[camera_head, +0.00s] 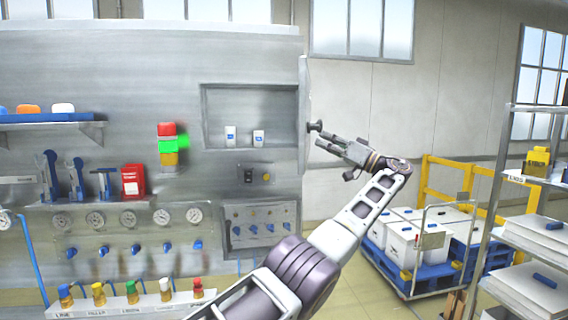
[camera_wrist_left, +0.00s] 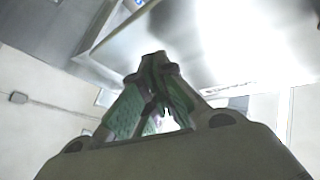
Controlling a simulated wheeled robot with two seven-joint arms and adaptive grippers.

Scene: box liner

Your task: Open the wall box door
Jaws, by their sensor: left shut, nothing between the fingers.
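The wall box (camera_head: 220,143) is a recessed metal box in the grey panel, with two small white items inside. Its door (camera_head: 303,100) stands swung out at the right edge of the box, seen nearly edge-on, with a dark round knob (camera_head: 315,126) on its right face. My left gripper (camera_head: 322,142) is shut and empty, just below and right of the knob; I cannot tell whether it touches the door. In the left wrist view the fingers (camera_wrist_left: 157,88) meet below a shiny metal surface, probably the door. My right gripper is not in view.
A red, green and yellow block (camera_head: 168,144) is on the panel left of the box. A small switch plate (camera_head: 255,173) sits below the box. A blue cart with white boxes (camera_head: 405,238) and a shelf rack (camera_head: 530,190) stand at right.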

